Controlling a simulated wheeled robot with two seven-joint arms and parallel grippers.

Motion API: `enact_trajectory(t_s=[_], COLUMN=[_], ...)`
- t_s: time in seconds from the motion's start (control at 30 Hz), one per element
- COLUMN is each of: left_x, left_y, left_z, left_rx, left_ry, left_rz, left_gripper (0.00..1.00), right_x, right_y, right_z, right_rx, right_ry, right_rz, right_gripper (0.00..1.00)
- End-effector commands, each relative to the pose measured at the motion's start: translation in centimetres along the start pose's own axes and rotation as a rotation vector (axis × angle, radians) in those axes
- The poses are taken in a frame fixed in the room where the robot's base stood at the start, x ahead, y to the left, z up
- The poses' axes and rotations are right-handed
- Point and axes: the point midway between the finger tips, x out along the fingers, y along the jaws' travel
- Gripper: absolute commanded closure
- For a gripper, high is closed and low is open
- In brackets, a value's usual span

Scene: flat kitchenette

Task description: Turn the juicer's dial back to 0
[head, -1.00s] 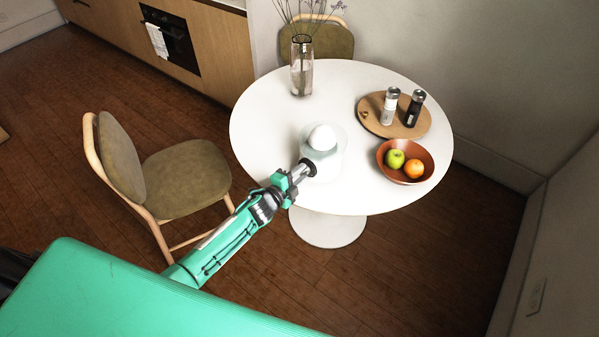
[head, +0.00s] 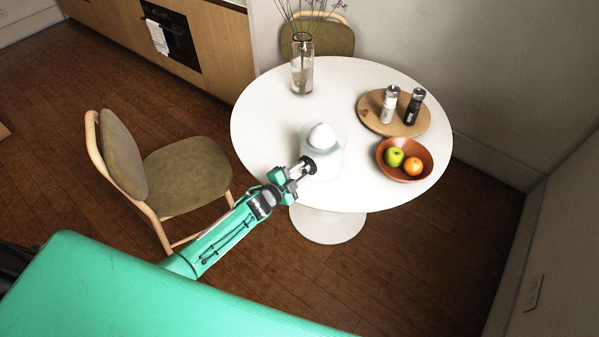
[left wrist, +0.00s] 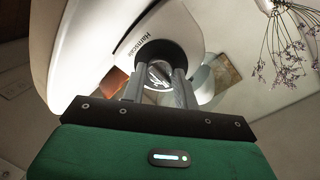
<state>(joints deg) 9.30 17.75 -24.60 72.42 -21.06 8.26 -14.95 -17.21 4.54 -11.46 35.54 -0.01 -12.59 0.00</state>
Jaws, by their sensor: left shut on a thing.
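The white juicer (head: 326,150) stands on the round white table (head: 262,140), with a pale dome on top. In the left wrist view its white body (left wrist: 95,50) bears the word "Hamslate" or similar beside the round dark dial (left wrist: 160,72), which has a light mark on its face. My left gripper (head: 306,166) reaches the juicer's front from the lower left. In the left wrist view its fingers (left wrist: 160,86) are shut on the dial, one on each side. The dial's numbers cannot be read. My right gripper is not in view.
An orange-brown bowl (head: 384,165) with a green apple and an orange stands right of the juicer. A round wooden board (head: 375,123) with two shakers is behind it. A glass vase (head: 302,75) stands at the back. Chairs (head: 186,180) flank the table.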

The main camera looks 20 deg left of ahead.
Motion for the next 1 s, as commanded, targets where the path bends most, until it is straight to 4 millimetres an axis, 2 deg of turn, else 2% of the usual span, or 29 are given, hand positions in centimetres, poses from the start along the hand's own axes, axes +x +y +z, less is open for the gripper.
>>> enact_trajectory(t_s=[0.13, 0.17, 0.23, 0.53, 0.67, 0.77, 1.0], left_x=[0.0, 0.0, 0.0, -0.1, -0.9, -2.2, -6.8], left_y=[-0.1, -0.1, -0.1, 0.0, 0.1, 0.2, 0.2], left_z=[0.1, 0.1, 0.1, 0.0, 0.1, 0.2, 0.2], left_rx=[0.001, 0.001, 0.001, 0.001, 0.001, 0.001, 0.001], left_ry=[-0.002, -0.002, -0.001, -0.001, -0.001, -0.002, -0.002], left_rz=[-0.001, -0.001, -0.001, 0.0, 0.0, 0.001, 0.002], left_gripper=[0.93, 0.64, 0.5, 0.49, 0.49, 0.49, 0.49], right_x=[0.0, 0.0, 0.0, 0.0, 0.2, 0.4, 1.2], right_y=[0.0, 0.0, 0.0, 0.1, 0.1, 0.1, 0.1], right_z=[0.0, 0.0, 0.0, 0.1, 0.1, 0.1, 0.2], right_rx=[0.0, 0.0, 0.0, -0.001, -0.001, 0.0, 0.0], right_ry=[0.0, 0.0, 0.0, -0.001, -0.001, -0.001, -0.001], right_rz=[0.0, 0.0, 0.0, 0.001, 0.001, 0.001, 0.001], right_gripper=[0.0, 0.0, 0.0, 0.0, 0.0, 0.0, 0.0])
